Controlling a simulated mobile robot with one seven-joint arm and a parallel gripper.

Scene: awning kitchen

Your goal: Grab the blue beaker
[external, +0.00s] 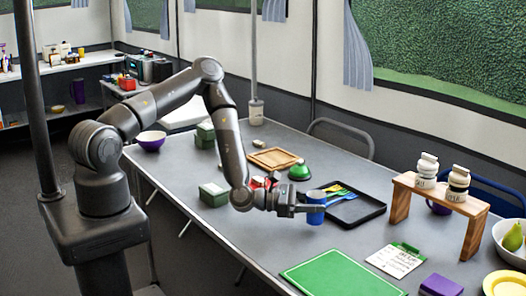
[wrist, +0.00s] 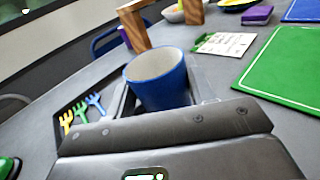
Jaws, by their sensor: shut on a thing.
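The blue beaker (external: 315,207) is a blue cup with a pale inside. My gripper (external: 304,208) is shut on it, at the near left edge of the black tray. In the wrist view the beaker (wrist: 158,82) stands upright between the fingers, its open mouth facing up and toward the camera. I cannot tell whether its base touches the table.
The black tray (external: 364,213) with colored forks lies just right of the beaker. A green board (external: 335,276) and a clipboard (external: 395,259) are nearer. A wooden stand (external: 437,205) with two jars is at right. Green boxes (external: 213,194) are at left.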

